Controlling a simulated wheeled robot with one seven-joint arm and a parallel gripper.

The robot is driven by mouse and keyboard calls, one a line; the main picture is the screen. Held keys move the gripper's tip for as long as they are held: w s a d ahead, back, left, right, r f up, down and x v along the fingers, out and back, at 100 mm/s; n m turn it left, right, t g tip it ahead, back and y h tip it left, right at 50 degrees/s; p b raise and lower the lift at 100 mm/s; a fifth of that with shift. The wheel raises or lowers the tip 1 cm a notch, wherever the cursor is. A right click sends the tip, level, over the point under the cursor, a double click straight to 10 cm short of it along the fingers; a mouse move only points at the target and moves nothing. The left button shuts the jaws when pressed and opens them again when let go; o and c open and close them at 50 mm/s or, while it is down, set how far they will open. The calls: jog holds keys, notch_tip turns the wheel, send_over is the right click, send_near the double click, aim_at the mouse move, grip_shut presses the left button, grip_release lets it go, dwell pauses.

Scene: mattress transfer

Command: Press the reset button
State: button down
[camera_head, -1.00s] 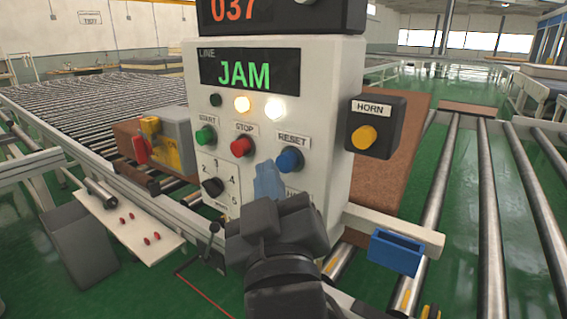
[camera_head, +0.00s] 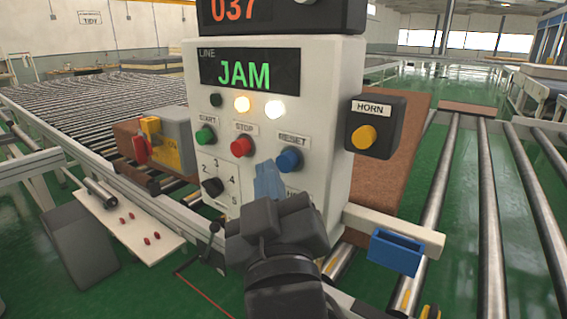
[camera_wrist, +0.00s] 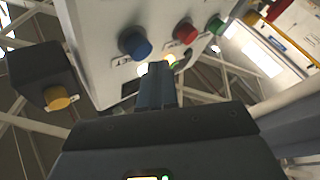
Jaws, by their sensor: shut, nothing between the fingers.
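The blue reset button (camera_head: 289,159) sits on the right of the white control panel (camera_head: 325,100), under the RESET label. It also shows in the wrist view (camera_wrist: 135,43). My gripper (camera_head: 268,178) is shut and empty, its blue fingers pointing up at the panel. In the head view the fingertips appear just below and left of the reset button. In the wrist view the fingertips (camera_wrist: 157,70) appear beside the button, apart from it in the picture. The exact gap to the panel cannot be told.
The red stop button (camera_head: 242,146) and green start button (camera_head: 205,136) are left of reset. A selector knob (camera_head: 212,187) is below start. The horn box (camera_head: 384,112) juts out at right. The screen (camera_head: 249,70) reads JAM. A blue bin (camera_head: 396,251) hangs at lower right.

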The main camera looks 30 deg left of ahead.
jog(key=shift+w, duration=0.1)
jog(key=shift+w, duration=0.35)
jog(key=shift+w+d+p, duration=0.15)
jog(key=shift+w+p, duration=0.7)
jog(key=shift+p, duration=0.05)
dwell(1.2)
jog(key=shift+s+b, duration=0.85)
jog(key=shift+s, duration=0.45)
jog(key=shift+s+a+b, duration=0.15)
jog(key=shift+s+b, duration=0.7)
jog(key=shift+s, duration=0.4)
jog(key=shift+s+a+b, duration=0.15)
jog(key=shift+s+b, duration=0.7)
jog(key=shift+s, duration=0.4)
